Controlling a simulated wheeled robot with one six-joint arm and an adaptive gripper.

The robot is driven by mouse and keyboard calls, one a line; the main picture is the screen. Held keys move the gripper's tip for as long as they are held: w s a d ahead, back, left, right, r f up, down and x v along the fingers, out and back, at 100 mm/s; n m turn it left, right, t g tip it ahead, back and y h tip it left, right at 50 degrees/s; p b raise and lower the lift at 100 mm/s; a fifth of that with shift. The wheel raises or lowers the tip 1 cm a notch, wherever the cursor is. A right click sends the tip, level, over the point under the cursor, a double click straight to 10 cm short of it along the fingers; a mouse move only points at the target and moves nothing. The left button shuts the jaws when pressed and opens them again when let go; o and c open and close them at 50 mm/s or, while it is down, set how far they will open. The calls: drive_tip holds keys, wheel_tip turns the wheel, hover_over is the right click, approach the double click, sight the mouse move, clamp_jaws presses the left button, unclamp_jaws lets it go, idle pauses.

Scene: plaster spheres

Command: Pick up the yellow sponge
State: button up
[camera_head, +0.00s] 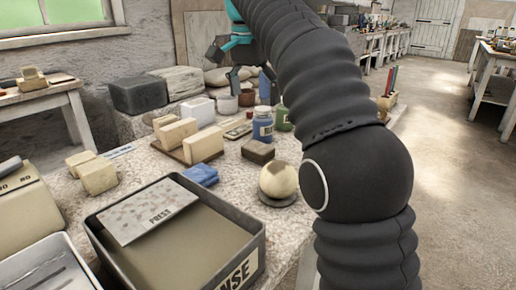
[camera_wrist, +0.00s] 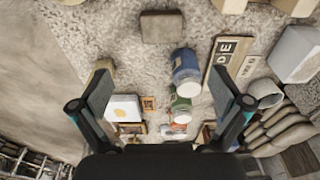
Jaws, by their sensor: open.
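Several pale yellow, sponge-like blocks lie on the stone-topped table; I cannot tell which is the yellow sponge. One pale block (camera_head: 204,145) stands on a board, with another pale block (camera_head: 178,134) behind it. A third pale block (camera_head: 97,173) lies farther left. In the wrist view, part of a pale block (camera_wrist: 229,5) shows at the top edge. My gripper (camera_head: 226,66) is open above the back of the table, beyond these blocks. Its two fingers (camera_wrist: 162,104) are spread wide in the wrist view, with no block between them.
A blue jar (camera_head: 262,125), a green jar (camera_head: 282,117) and a brown block (camera_head: 257,151) stand right of the pale blocks. A grey bin (camera_head: 255,262) fills the front. A white block (camera_head: 197,110) stands behind.

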drive_tip(key=b, duration=0.2)
hover_over(258, 146)
drive_tip(key=f, duration=0.7)
drive_tip(key=shift+s+d+f, duration=0.1)
drive_tip(key=shift+s+d, duration=0.15)
drive_tip(key=shift+s, duration=0.15)
drive_tip(key=shift+w+a+f+b, duration=0.15)
drive_tip(key=shift+f+b, duration=0.2)
drive_tip(key=shift+f, duration=1.25)
drive_tip(key=shift+w+a+f+b, duration=0.15)
drive_tip(key=shift+f+b, duration=0.15)
drive_tip(key=shift+f, duration=1.3)
drive_tip(key=c, duration=0.9)
wheel_tip(258, 146, up, 10)
drive_tip(key=p, duration=0.3)
